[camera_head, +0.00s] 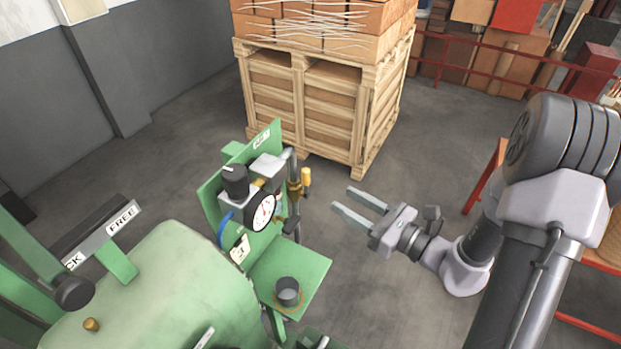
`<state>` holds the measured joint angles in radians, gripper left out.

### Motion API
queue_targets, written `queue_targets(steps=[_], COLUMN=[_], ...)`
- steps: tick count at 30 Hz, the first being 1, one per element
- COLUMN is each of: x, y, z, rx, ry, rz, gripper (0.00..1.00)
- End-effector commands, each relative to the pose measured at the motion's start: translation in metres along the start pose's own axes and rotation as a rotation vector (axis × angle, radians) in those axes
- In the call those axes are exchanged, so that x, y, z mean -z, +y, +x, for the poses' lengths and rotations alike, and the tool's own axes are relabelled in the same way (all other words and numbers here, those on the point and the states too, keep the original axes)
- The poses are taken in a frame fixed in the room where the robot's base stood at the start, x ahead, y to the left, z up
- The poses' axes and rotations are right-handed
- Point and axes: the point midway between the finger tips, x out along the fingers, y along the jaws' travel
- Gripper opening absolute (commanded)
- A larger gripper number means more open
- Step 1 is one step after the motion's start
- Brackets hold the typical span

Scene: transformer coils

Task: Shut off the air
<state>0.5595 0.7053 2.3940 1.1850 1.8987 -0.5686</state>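A green panel (210,205) stands by the green machine body (165,285) and carries air fittings. On it are a black knob (236,180), a round white pressure gauge (263,212) and a yellow-handled fitting (305,178) on a brass body at the right edge. A dark lever-like part (290,226) sits lower, below the brass fitting; I cannot tell which part is the air shutoff. My gripper (352,203) is open and empty, its two fingers pointing left toward the fittings, with a gap between them and the yellow handle.
A green shelf (305,270) with a dark cup (287,291) juts out below the gauge. A wooden crate (285,100) bearing wrapped boxes stands behind. A lever with a FREE label (122,217) is at left. Floor around my gripper is clear.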

Motion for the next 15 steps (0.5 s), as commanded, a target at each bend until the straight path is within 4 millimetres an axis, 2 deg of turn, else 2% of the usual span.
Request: queue_targets(steps=[3,7,10,15], x=[0.0,0.0,0.0,0.0], y=[0.003,0.002,0.001,0.001], z=[0.037,0.071,0.088,0.1], rx=[-0.009,-0.006,-0.004,-0.003], ry=[0.0,0.0,0.0,0.001], rz=[-0.002,0.0,-0.001,-0.001], gripper=[0.4,0.4,0.4,0.4])
